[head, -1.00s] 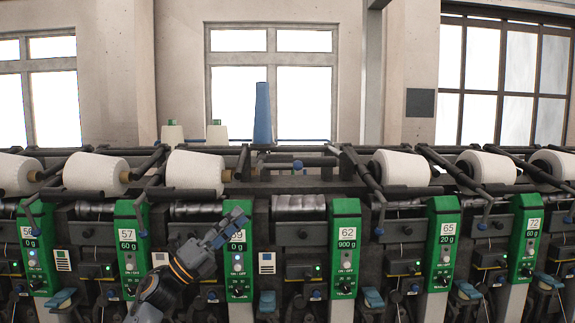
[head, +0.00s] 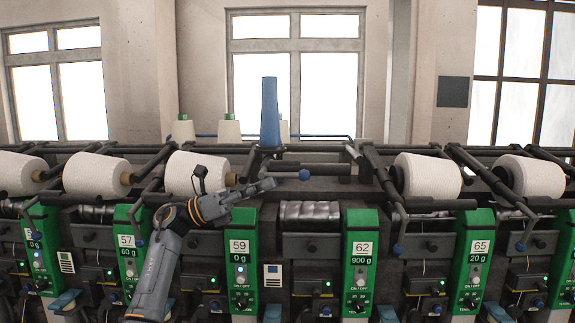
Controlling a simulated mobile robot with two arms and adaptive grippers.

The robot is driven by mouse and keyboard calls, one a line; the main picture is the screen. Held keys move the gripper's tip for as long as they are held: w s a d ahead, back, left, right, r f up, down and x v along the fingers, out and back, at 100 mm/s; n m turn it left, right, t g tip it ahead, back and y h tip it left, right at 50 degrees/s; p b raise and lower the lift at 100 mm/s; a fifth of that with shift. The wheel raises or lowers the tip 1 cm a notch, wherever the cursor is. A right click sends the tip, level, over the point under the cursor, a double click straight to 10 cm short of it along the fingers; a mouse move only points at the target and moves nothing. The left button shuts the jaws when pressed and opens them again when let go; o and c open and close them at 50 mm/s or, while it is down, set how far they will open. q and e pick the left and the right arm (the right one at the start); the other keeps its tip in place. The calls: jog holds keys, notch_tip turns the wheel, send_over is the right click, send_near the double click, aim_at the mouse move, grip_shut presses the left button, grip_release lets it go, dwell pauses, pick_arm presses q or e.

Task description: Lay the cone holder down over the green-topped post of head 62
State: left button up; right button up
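The green-topped post of head 62 (head: 361,250) stands right of centre, with its label and a 900 g display on the front. Above it, at the head's empty cone place, the dark cone holder (head: 328,168) is raised toward the back, with a blue ball (head: 304,175) at its left end. My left gripper (head: 268,185) points right, above the post of head 59 and just left of the blue ball. A small gap seems to separate them. Its fingers look close together, but their opening is unclear. My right gripper is out of view.
An empty blue cone (head: 270,112) stands upright behind the holder. White yarn cones lie on neighbouring heads, one left (head: 197,173) and one right (head: 428,175). Dark bars run between heads. The grooved drum (head: 310,210) below the holder is uncovered.

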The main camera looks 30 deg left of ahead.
aim_at(285, 176)
pick_arm(q)
jog(key=p+x, duration=0.2)
jog(key=x, duration=0.3)
jog(key=shift+s+r, duration=0.1)
jog(key=shift+r, duration=0.15)
jog(key=shift+w+d+f, duration=0.1)
jog(key=shift+w+d, duration=0.2)
jog(key=shift+s, duration=0.1)
grip_shut()
jog(key=shift+s+a, duration=0.1)
jog(key=shift+a, duration=0.1)
